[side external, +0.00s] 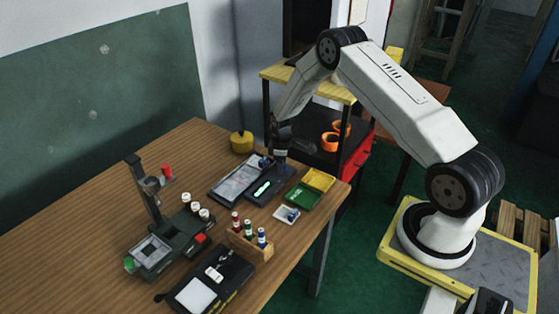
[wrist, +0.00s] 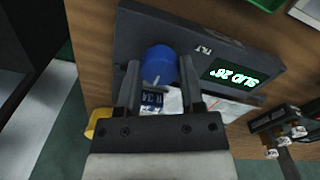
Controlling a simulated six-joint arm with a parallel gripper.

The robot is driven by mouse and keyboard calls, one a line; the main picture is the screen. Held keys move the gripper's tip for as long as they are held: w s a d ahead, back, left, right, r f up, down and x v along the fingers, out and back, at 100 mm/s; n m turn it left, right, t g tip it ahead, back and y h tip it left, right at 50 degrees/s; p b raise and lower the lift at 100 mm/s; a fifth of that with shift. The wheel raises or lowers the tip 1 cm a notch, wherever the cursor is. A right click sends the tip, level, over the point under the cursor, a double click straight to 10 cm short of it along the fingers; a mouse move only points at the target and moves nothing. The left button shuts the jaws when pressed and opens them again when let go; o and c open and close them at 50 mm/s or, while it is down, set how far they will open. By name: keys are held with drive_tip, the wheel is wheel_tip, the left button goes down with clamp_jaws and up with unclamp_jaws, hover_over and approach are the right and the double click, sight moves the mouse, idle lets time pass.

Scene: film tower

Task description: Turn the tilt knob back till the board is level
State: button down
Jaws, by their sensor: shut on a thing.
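The blue tilt knob (wrist: 159,62) stands on a dark control box (wrist: 205,25) marked TILT. A white pointer line shows on the knob. My gripper (wrist: 160,78) is shut on the knob, one finger on each side. The box's display (wrist: 229,74) appears to read "SLID 26°". The board (side external: 238,178) lies beside the box in the side view. In the wrist view part of its pale surface (wrist: 228,108) shows past my fingers, with a small dark labelled piece (wrist: 152,101) between them. I cannot tell the board's exact tilt.
A green tray (side external: 302,196) and a yellow tray (side external: 318,180) stand right of the box. A yellow round weight (side external: 241,142) stands behind the board. A rack of small bottles (side external: 248,245) and a dark enlarger-like stand (side external: 165,245) are nearer the camera.

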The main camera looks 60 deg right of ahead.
idle(0.3)
drive_tip(key=shift+c, duration=1.1)
unclamp_jaws()
drive_tip(key=shift+r, duration=0.1)
drive_tip(key=shift+r, duration=3.8)
drive_tip(key=shift+a+r, duration=0.1)
drive_tip(key=shift+a, duration=0.05)
